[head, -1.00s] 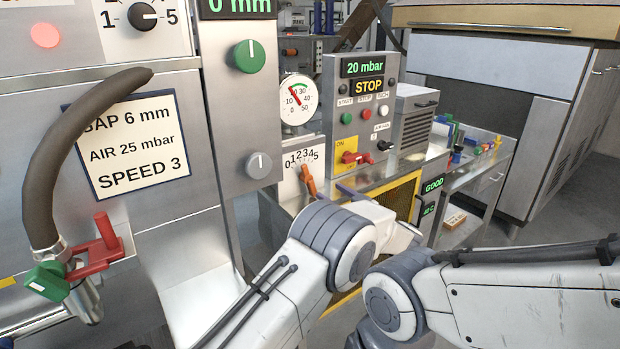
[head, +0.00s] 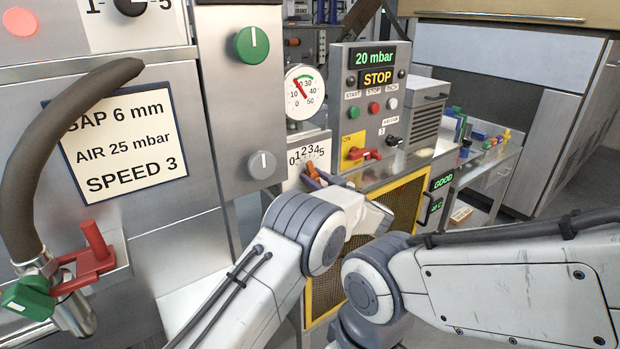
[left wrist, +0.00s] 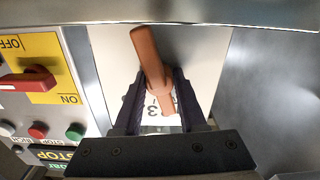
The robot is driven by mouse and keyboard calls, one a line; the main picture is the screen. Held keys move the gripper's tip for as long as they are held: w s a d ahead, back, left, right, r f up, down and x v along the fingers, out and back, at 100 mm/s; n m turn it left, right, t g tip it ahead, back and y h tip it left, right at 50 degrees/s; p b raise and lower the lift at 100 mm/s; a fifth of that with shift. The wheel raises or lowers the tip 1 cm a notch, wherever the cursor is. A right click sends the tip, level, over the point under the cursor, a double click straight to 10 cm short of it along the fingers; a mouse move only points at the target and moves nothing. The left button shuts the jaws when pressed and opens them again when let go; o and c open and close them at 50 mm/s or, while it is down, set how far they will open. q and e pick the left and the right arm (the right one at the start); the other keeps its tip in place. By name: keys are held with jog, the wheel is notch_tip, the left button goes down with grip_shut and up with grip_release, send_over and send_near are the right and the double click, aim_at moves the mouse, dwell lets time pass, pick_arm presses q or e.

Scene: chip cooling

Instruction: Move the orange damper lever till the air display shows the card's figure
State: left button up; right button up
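The orange damper lever (head: 312,170) stands on a white 0-to-5 scale on the grey machine. It shows large in the left wrist view (left wrist: 150,58), tilted, near the figure 3. My left gripper (head: 318,180) is at the lever. In the left wrist view its two dark fingers (left wrist: 160,88) stand on either side of the lever, apart, with narrow gaps seeming to show. The air display (head: 375,57) reads 20 mbar. The card (head: 122,145) reads AIR 25 mbar, with GAP 6 mm partly covered and SPEED 3. My right gripper is out of view.
A round gauge (head: 305,92) sits above the lever scale. Right of it is a panel with a STOP display (head: 377,77), buttons and a red switch (head: 365,154). A yellow-framed mesh guard (head: 385,225) lies below. A dark hose (head: 35,150) hangs at left.

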pick_arm(q)
jog(key=shift+s+f, duration=0.1)
jog(key=shift+f, duration=0.05)
grip_shut()
jog(key=shift+m, duration=0.5)
jog(key=shift+d+f+m+p, duration=0.1)
jog(key=shift+d+m+p, duration=0.05)
jog(key=shift+m+p, duration=0.2)
jog(key=o, duration=0.9)
grip_release()
jog(key=shift+s, duration=0.15)
